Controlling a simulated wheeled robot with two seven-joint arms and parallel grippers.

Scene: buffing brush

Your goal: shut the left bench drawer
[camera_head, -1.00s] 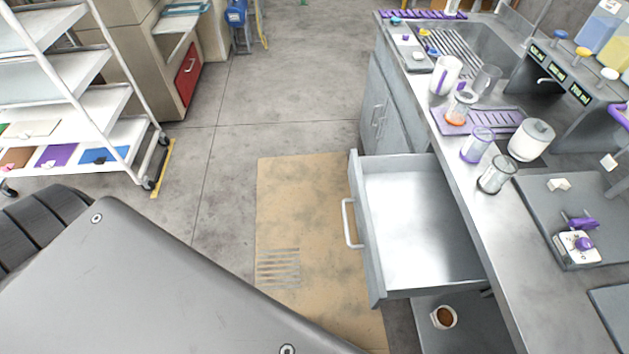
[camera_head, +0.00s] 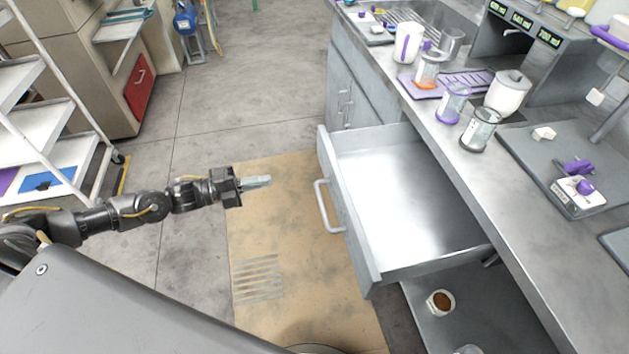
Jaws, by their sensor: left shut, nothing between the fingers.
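The bench drawer (camera_head: 398,190) is pulled far out from under the steel bench top, and its inside is empty. Its front panel (camera_head: 352,222) faces left and carries a pale bar handle (camera_head: 325,207). My left gripper (camera_head: 262,181) reaches in from the left, shut and empty, pointing right. In the picture it is left of the handle and apart from it, above the tan floor mat. My right gripper is not in view.
The steel bench (camera_head: 505,240) holds clear jars, a white canister (camera_head: 509,93) and a purple rack (camera_head: 460,84). Below the drawer, a cup with brown contents (camera_head: 440,301) stands on a low shelf. A white shelf cart (camera_head: 60,110) is at the left. The tan mat (camera_head: 285,235) is clear.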

